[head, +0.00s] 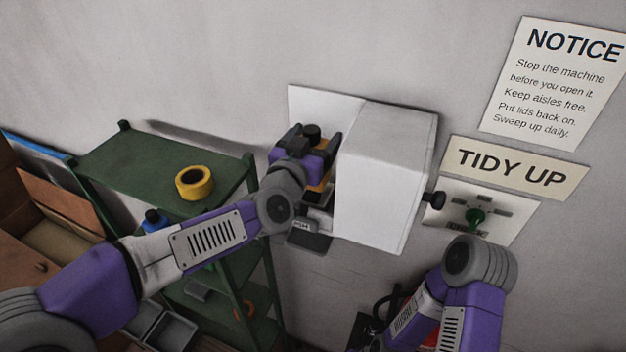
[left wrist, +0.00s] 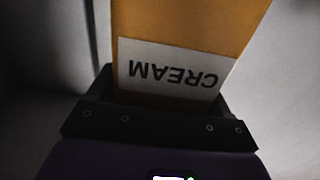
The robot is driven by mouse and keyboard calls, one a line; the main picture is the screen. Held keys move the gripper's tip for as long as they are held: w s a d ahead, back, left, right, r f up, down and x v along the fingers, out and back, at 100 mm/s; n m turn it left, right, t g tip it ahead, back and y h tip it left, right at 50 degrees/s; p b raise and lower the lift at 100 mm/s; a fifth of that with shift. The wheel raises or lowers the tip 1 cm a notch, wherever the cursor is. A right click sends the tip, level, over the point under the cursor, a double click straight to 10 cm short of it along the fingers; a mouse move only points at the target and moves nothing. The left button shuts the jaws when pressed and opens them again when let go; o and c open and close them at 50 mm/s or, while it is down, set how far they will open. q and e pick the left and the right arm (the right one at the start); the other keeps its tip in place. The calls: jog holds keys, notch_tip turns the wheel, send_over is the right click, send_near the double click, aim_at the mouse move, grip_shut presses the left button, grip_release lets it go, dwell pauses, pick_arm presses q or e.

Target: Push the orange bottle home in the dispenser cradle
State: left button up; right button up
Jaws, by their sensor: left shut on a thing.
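The orange bottle (head: 319,180) is partly hidden behind my left gripper at the open left side of the white dispenser (head: 385,180). In the left wrist view, the bottle (left wrist: 185,20) fills the upper middle, and its white label reads CREAM upside down. My left gripper (head: 312,150) is shut on the bottle, with dark jaws beside it. The cradle is mostly hidden behind the gripper and the bottle, so I cannot tell how fully the bottle is seated. My right arm is at the lower right; its gripper does not show clearly.
A dark grey tray (head: 309,241) juts out below the dispenser. A black knob (head: 434,200) sticks out at its right. A wall panel (head: 511,218) has a green knob. A green shelf (head: 150,165) with yellow tape (head: 194,182) stands at left, near my left arm.

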dwell(0.4)
pick_arm(q)
jog(key=shift+f, duration=0.2)
jog(key=shift+f+b, duration=0.1)
jog(key=shift+b, duration=0.25)
jog(key=shift+f+b, duration=0.6)
jog(key=shift+f, duration=0.05)
jog(key=shift+f, duration=0.1)
jog(key=shift+f+b, duration=0.75)
jog(key=shift+f, duration=0.2)
dwell(0.5)
jog(key=shift+f+b, duration=0.25)
jog(key=shift+b, duration=0.1)
dwell(0.6)
